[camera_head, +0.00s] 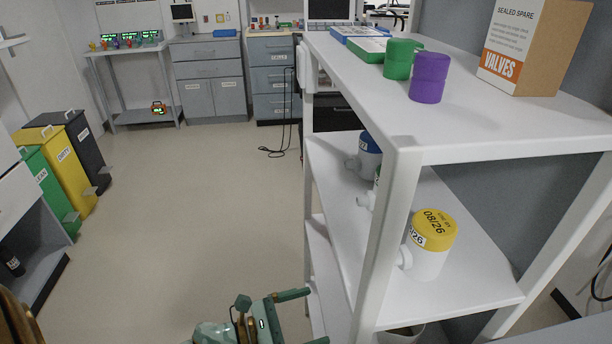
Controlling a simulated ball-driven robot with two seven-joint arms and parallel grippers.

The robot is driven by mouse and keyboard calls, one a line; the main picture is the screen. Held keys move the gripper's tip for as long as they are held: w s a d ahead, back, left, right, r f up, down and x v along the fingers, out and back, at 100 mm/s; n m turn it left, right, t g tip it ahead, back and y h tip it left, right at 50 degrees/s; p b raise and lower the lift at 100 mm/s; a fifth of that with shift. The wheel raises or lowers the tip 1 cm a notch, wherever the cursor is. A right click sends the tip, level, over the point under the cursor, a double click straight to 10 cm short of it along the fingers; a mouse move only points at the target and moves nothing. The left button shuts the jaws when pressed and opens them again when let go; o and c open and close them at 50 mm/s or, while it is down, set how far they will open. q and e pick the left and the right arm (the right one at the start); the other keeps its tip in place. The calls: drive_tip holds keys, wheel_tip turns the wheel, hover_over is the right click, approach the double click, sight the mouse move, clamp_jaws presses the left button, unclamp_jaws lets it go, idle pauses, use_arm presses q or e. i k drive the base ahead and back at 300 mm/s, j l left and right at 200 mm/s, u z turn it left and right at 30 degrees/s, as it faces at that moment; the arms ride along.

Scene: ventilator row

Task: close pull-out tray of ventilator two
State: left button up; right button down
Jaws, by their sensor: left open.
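I cannot make out a ventilator marked two or its pull-out tray in this view. A screen (330,10) shows at the top centre behind the shelf rack, with its lower part largely hidden by the rack. My left gripper (316,316) is at the bottom centre, green, with its two fingers apart and nothing between them. It is low beside the left side of the white rack, with its fingers pointing right. My right gripper is not in view.
The white shelf rack (400,170) fills the right side. It holds a purple jar (429,78), a green jar (399,58), a VALVES box (535,45) and a yellow-capped container (431,245). Bins (68,165) stand left; drawers (275,80) stand behind. The floor (200,210) between is clear.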

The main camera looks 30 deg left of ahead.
sight(341, 100)
drive_tip(key=u, duration=0.85)
